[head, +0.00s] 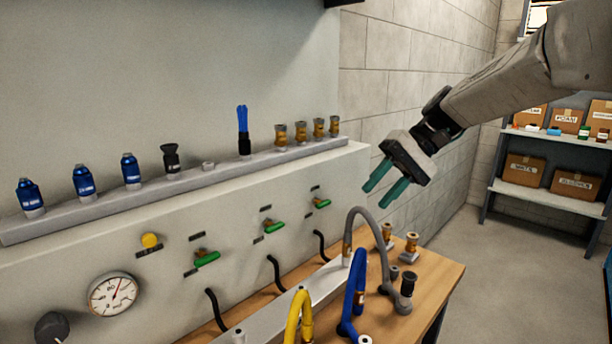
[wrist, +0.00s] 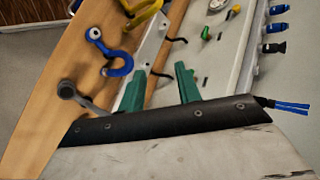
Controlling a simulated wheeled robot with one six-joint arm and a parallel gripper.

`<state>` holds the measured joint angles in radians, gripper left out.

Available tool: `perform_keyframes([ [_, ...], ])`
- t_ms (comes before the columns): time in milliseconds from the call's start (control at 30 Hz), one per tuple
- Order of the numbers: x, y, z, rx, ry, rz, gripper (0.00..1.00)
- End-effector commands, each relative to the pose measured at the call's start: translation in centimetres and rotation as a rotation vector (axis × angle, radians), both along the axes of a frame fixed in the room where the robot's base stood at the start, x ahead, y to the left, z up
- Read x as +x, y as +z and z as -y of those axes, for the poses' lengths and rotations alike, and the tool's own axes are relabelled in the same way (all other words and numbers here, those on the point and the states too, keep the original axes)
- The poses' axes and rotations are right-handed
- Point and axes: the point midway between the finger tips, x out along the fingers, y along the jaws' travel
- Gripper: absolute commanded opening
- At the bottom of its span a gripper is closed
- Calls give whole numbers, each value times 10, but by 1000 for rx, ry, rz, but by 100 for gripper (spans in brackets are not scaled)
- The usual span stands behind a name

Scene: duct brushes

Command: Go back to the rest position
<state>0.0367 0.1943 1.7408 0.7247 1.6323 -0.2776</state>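My gripper (head: 386,184) is raised in the air above the right part of the workbench, with its two green fingers spread apart and nothing between them. In the wrist view its fingers (wrist: 162,88) also stand apart and empty. In the head view a grey hose (head: 378,240) arches up below and left of the gripper, apart from it. A blue hose (head: 352,290) and a yellow hose (head: 297,312) stand in front along the bench. A blue-bristled brush (head: 243,130) stands upright on the ledge.
The ledge (head: 100,203) on the panel carries blue, black and brass fittings. Green-handled valves (head: 207,258) and a gauge (head: 112,295) are on the panel. Brass and black fittings (head: 407,284) stand on the wooden bench (head: 440,275). A shelf with boxes (head: 523,168) is at right; the floor between is clear.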

Motion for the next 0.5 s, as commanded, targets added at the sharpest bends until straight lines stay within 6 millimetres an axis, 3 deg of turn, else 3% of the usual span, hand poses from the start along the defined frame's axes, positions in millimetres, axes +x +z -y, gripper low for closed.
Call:
perform_keyframes([
  [33, -22, 5, 5, -49, -8, 19, 34],
  [233, -99, 3, 28, -245, -44, 86, 34],
  [500, -196, -21, 66, -492, -97, 205, 34],
])
